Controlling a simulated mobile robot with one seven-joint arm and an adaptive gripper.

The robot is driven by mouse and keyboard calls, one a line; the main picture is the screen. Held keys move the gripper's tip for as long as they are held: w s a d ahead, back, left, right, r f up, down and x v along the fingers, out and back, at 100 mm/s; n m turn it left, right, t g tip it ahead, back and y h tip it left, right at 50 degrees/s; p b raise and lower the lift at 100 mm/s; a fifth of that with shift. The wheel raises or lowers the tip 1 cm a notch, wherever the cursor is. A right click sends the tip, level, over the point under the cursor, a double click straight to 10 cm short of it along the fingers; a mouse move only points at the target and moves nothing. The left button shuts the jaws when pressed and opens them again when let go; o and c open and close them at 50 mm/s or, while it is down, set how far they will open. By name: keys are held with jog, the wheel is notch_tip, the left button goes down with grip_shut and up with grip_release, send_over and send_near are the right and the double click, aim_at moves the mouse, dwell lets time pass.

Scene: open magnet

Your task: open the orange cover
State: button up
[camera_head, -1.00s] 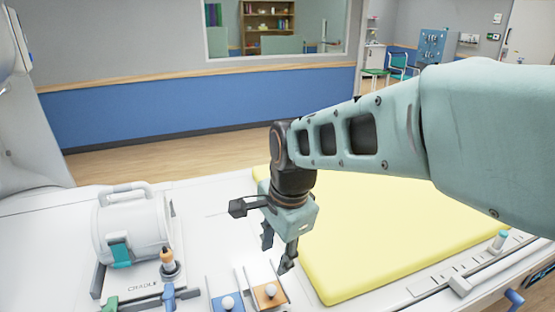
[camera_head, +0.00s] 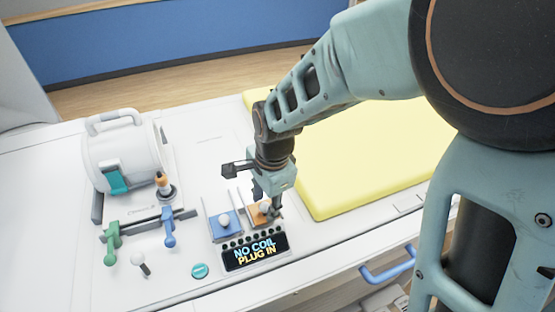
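The orange cover (camera_head: 257,218) is a small square plate with a pale round knob, on the white table behind the display panel. It sits just right of a similar blue cover (camera_head: 223,225) with a white knob. My gripper (camera_head: 266,209) points down over the orange cover, with its fingers on or close to the knob. The fingers partly hide the cover and the knob. I cannot tell whether they are closed on the knob or only around it.
A black display (camera_head: 255,252) reading "NO COIL PLUG IN" stands in front of the covers. A white coil (camera_head: 127,158), a green lever (camera_head: 112,240) and a blue lever (camera_head: 169,228) are at left. A yellow mat (camera_head: 370,165) lies at right.

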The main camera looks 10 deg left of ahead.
jog(key=shift+c, duration=0.7)
grip_shut()
jog(key=w+a, duration=0.1)
jog(key=w, duration=0.1)
jog(key=w+a, duration=0.1)
jog(key=w, duration=0.1)
jog(key=w+a, duration=0.1)
jog(key=w, duration=0.1)
jog(key=shift+a, duration=0.3)
jog(key=shift+o, duration=0.7)
grip_release()
jog(key=shift+s, duration=0.1)
